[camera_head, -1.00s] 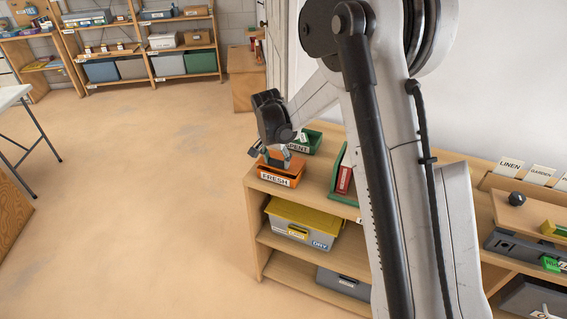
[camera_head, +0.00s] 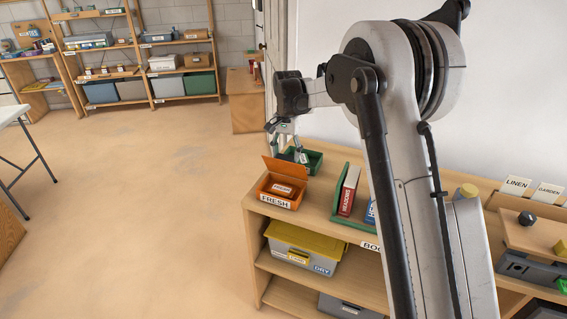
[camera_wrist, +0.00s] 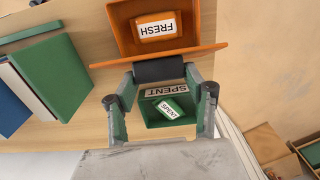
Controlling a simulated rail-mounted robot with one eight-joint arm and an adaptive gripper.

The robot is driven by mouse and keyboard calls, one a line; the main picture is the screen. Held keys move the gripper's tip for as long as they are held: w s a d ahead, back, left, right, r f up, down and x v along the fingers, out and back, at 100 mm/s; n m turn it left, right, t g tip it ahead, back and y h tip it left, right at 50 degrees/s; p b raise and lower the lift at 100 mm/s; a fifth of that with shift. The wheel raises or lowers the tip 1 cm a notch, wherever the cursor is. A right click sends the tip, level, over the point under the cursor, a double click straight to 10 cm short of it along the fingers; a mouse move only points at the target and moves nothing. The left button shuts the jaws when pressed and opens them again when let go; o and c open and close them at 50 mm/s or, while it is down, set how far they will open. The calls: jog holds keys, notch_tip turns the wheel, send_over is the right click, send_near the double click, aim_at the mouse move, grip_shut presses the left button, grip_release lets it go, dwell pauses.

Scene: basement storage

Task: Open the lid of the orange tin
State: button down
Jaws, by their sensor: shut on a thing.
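The orange tin (camera_head: 262,190), labelled FRESH, stands on the left end of the wooden shelf top. Its lid (camera_head: 282,170) is hinged up at the back, roughly upright. The tin is open, and an orange pack labelled FRESH (camera_head: 284,188) lies inside. My gripper (camera_head: 288,155) is behind the raised lid. In the wrist view, the tin (camera_wrist: 122,22) is at the top and the lid (camera_wrist: 215,53) shows nearly edge-on. My gripper (camera_wrist: 160,88) is shut on a dark grip piece (camera_wrist: 159,69) at the lid. The exact finger contact is partly hidden.
A green tin (camera_head: 315,161) stands just behind the lid; in the wrist view it holds a SPENT pack (camera_wrist: 172,108). Books (camera_head: 348,190) in a green holder stand to the right. A yellow-lidded grey box (camera_head: 300,250) is on the shelf below.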

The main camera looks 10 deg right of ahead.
jog(key=w+d+f+b, duration=0.1)
jog(key=w+d, duration=0.2)
jog(key=w, duration=0.2)
jog(key=shift+d, duration=0.15)
jog(key=shift+w, duration=0.15)
dwell(0.4)
jog(key=c, duration=0.9)
grip_release()
jog(key=shift+f, duration=0.1)
jog(key=shift+o, duration=0.3)
notch_tip(320, 180, up, 12)
